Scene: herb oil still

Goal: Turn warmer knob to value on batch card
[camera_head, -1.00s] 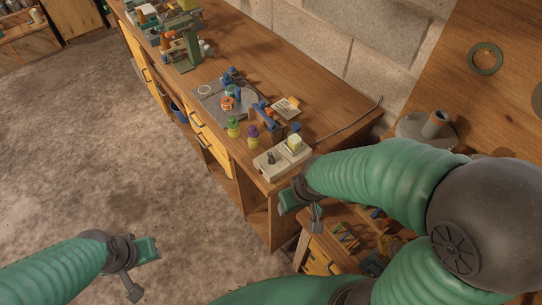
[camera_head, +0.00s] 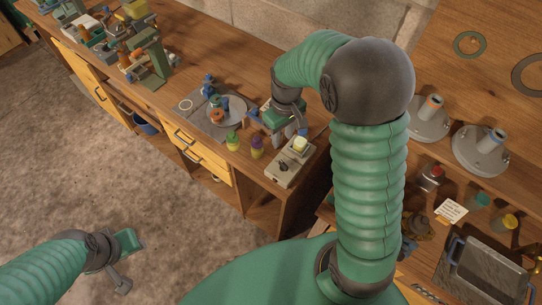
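The warmer appears to be the cream box (camera_head: 291,161) at the near right corner of the long bench. A dark knob (camera_head: 283,166) sits on its top, with a pale yellow block (camera_head: 300,144) behind it. The knob's setting is too small to read. A white card with small writing (camera_head: 451,210) stands on the right bench; I cannot tell whether it is the batch card. My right gripper (camera_head: 291,125) is over the bench just behind the box, apart from the knob. Its fingers are partly hidden. My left gripper (camera_head: 127,262) hangs over the floor, lower left, away from everything.
A green-lidded jar (camera_head: 233,141) and a purple-lidded jar (camera_head: 257,147) stand left of the box. A grey round plate (camera_head: 230,111) lies behind them. Grey stands (camera_head: 480,150), small bottles and a metal tray (camera_head: 487,271) occupy the right bench.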

